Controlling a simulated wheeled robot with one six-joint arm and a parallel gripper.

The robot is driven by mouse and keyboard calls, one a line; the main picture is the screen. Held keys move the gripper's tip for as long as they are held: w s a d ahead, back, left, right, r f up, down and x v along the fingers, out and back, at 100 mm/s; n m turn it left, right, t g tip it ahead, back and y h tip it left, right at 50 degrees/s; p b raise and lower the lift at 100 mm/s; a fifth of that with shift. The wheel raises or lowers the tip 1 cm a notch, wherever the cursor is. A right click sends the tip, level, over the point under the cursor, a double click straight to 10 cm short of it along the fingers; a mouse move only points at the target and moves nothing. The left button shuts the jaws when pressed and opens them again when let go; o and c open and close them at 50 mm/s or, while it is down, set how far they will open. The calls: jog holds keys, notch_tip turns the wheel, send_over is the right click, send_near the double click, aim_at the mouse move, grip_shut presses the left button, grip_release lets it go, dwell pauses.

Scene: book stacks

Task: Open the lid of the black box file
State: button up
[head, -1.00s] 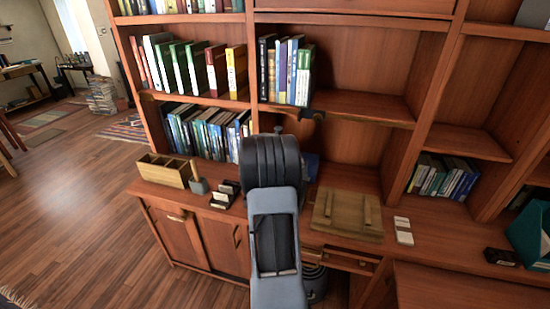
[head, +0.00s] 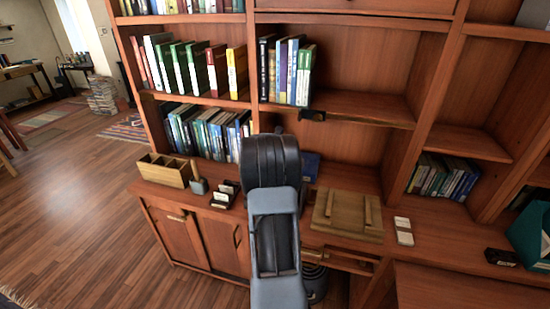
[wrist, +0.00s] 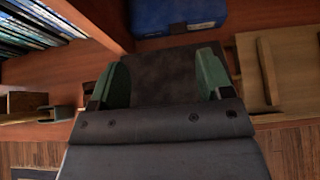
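In the wrist view a dark, nearly black flat surface (wrist: 163,80), which looks like the black box file, lies beyond and between my fingertips. It also shows a little past the right finger. I cannot make out its lid edge or any catch. My gripper (wrist: 163,75) has its two green fingers spread wide with nothing held between them. I cannot tell whether either finger touches the file. In the head view my arm hides the file and my gripper.
A blue object (wrist: 178,14) lies behind the file; it shows beside my arm in the head view (head: 311,166). A wooden board with two bars (head: 347,213) lies to the right. A wooden organiser (head: 165,170) stands left. Bookshelves rise behind the counter.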

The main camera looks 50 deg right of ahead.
jog(key=shift+a, duration=0.1)
jog(key=v, duration=1.3)
jog(key=shift+s+a+r, duration=0.15)
jog(key=shift+a+r, duration=0.1)
